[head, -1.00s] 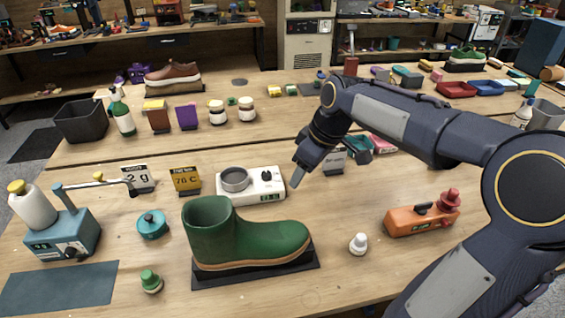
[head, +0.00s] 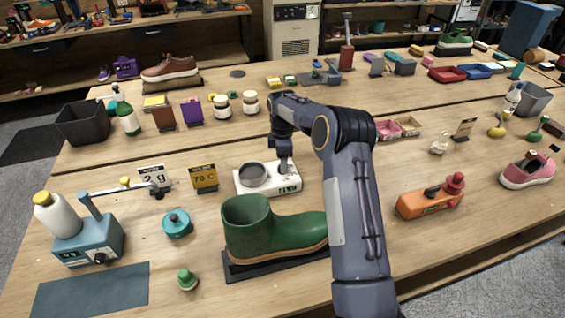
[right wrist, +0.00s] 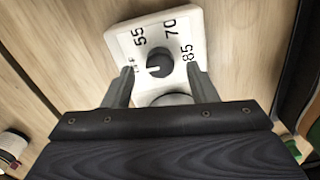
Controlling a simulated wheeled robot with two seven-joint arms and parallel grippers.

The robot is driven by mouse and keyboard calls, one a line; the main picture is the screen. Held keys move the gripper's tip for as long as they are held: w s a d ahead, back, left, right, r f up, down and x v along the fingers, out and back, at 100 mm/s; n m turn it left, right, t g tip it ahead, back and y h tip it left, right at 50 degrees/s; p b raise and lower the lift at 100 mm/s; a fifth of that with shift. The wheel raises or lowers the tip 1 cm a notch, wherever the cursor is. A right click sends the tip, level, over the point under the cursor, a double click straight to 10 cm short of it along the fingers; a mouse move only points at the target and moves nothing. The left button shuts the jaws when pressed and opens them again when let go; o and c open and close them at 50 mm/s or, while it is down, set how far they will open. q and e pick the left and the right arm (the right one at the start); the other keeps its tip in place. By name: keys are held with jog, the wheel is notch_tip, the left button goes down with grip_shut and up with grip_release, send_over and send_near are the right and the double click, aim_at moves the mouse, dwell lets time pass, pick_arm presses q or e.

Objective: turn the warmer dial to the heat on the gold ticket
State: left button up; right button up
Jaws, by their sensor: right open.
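The white warmer (head: 252,188) stands behind the green boot, with a round grey well (head: 252,174) on its left and a green display on its front. In the right wrist view its black dial (right wrist: 159,64) has 55, 70 and 85 printed around it, plus a small unclear mark at left. The dial's white pointer line faces left, toward that small mark. The gold ticket (head: 204,178) stands left of the warmer and reads 70 C. My right gripper (head: 284,166) is over the dial, open, its fingers apart on either side of it. My left gripper is out of view.
The green boot (head: 270,230) on a dark stand is close in front of the warmer. A white 2 g card (head: 153,178), a teal round pot (head: 176,223) and a blue scale-like device (head: 90,240) stand left. An orange tool (head: 430,198) lies right.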

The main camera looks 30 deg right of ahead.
jog(key=shift+f, duration=1.15)
jog(key=c, duration=1)
jog(key=shift+o, duration=0.2)
